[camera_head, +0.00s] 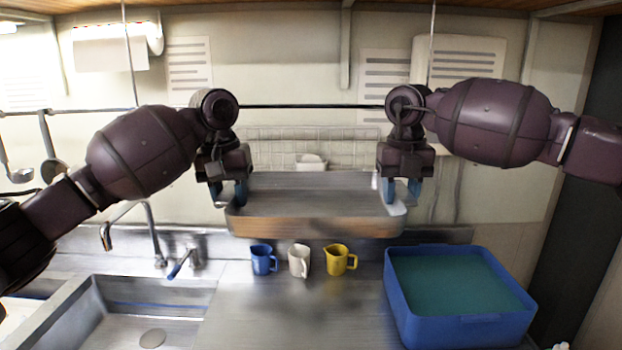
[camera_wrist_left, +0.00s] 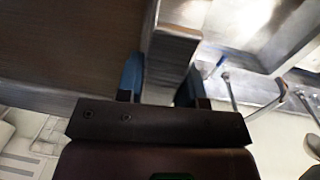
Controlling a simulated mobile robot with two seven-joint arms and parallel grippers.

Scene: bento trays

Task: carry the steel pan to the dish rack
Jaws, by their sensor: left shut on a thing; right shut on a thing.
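The steel pan (camera_head: 315,200) is a wide, shallow grey shape with a brownish front side, raised between my two grippers in the head view. My left gripper (camera_head: 228,192) is shut at its left end, and my right gripper (camera_head: 402,190) is shut at its right end. In the left wrist view the left gripper's blue fingers (camera_wrist_left: 158,85) close on a narrow brown-sided edge (camera_wrist_left: 174,48). The pan looks about level. A pale grid (camera_head: 350,146) shows behind it; I cannot tell whether this is the dish rack or wall tiles.
Blue, white and yellow mugs (camera_head: 263,260) (camera_head: 299,261) (camera_head: 338,260) stand on the counter below the pan. A blue tub (camera_head: 460,325) stands at right, and a sink (camera_head: 150,310) with a tap (camera_head: 152,235) at left. The counter in front of the mugs is clear.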

